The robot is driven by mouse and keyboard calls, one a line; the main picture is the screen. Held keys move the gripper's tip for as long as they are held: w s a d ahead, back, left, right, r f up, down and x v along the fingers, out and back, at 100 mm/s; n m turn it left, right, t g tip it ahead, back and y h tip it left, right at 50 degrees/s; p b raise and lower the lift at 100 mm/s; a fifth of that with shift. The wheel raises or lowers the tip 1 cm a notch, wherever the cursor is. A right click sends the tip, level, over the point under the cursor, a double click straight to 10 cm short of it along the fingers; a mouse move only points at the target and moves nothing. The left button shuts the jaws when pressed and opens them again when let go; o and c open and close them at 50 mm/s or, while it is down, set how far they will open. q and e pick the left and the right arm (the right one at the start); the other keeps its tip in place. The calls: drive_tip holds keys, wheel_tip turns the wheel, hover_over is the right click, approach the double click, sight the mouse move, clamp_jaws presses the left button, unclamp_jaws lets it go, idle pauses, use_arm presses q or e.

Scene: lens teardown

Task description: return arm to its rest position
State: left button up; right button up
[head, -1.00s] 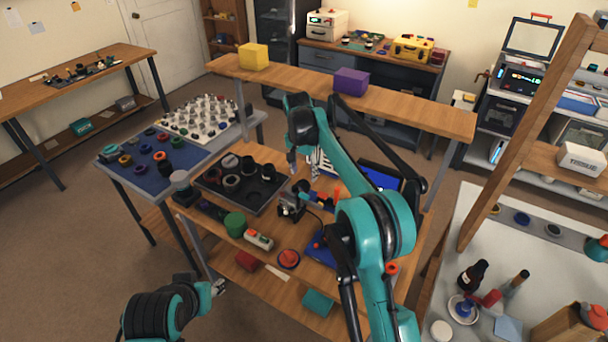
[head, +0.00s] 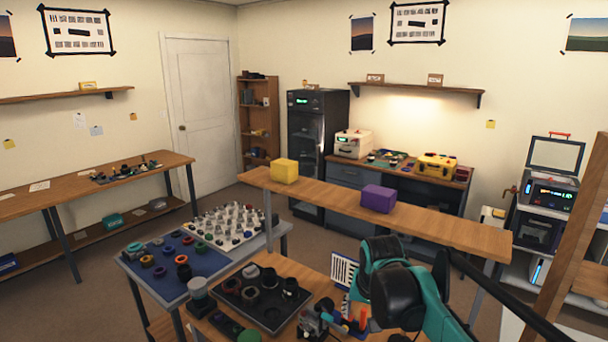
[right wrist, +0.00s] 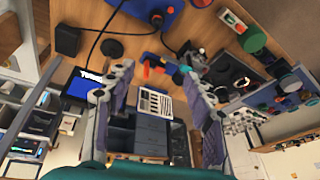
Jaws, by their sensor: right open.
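My right arm (head: 405,290) shows at the lower right of the head view as teal and black links in front of the wooden workbench. Its fingertips cannot be made out there. In the right wrist view my right gripper (right wrist: 160,108) is open, with its two grey fingers wide apart and nothing between them. Behind the gap, a white printed card (right wrist: 155,104) and grey drawers (right wrist: 135,135) show further off. My left arm and gripper are out of view.
A dark tray (head: 275,310) with lens parts lies on the workbench near the arm. A blue mat (head: 165,268) with rings is to the left. A raised shelf (head: 330,196) bears a yellow block (head: 285,170) and a purple block (head: 378,198). A wooden post (head: 570,240) stands at right.

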drive_tip(key=s+d+f+n+t+b, duration=0.1)
drive_tip(key=s+f, duration=0.4)
drive_tip(key=s, duration=0.5)
drive_tip(key=s+d+f+n+t+b, duration=0.2)
drive_tip(key=s+f, duration=0.4)
drive_tip(key=s, duration=0.5)
drive_tip(key=shift+d+f+n, duration=0.3)
drive_tip(key=shift+d, duration=0.1)
